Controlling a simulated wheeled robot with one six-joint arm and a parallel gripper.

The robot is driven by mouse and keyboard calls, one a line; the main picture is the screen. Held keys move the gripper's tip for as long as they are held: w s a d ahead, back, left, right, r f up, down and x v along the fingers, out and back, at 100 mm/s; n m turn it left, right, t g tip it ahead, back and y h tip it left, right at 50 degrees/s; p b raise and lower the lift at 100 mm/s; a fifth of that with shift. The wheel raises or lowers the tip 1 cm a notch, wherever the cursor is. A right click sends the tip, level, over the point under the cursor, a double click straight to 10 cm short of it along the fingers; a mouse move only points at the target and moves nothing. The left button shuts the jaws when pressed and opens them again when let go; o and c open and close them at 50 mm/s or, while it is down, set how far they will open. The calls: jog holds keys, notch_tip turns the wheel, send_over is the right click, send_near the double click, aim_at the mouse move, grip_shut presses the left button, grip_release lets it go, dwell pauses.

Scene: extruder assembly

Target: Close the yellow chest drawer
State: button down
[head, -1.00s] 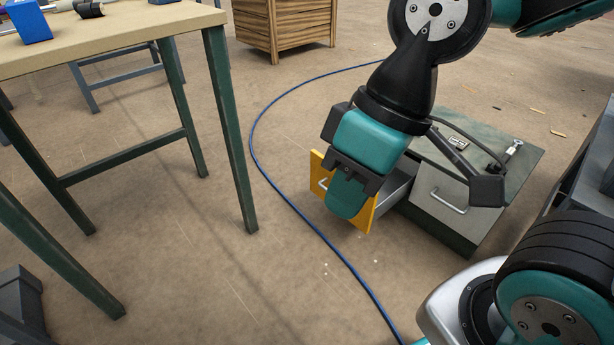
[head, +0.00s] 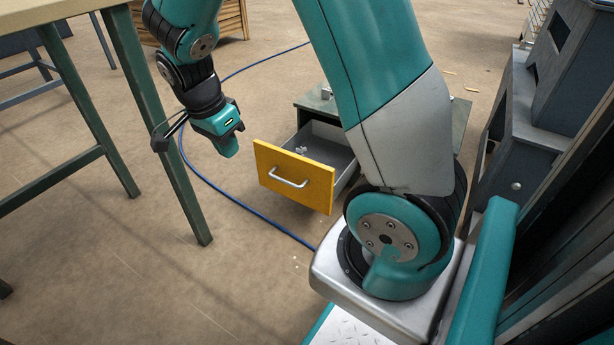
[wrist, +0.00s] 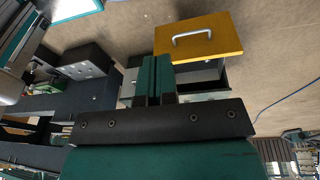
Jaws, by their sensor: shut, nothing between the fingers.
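The yellow chest drawer (head: 294,175) stands pulled out of the low dark green chest (head: 310,102). Its yellow front carries a silver handle, and a small metal item (head: 301,150) lies inside. My gripper (head: 229,146) hangs to the left of the drawer front in the head view, apart from it, shut and empty. In the wrist view the two teal fingers (wrist: 157,80) are together, and the yellow drawer front (wrist: 198,38) shows beyond them to the upper right. My arm hides much of the chest in the head view.
A workbench with green legs (head: 165,130) stands at the left. A blue cable (head: 215,185) curves over the floor near the drawer. A grey cabinet (head: 520,140) is at the right, and a wooden crate (head: 232,20) is at the back.

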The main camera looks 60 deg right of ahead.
jog(key=w+d+f+m+g+h+b, duration=0.1)
jog(key=d+f+m+g+h+b, duration=0.1)
jog(key=d+f+m, duration=0.7)
jog(key=m+g+h+b, duration=0.1)
jog(key=m+h+b, duration=0.1)
jog(key=m+b, duration=0.55)
send_near(317, 173)
jog(key=shift+n, duration=0.55)
jog(key=shift+b+x, duration=0.65)
jog(key=shift+x, duration=2.15)
jog(key=shift+f, duration=0.1)
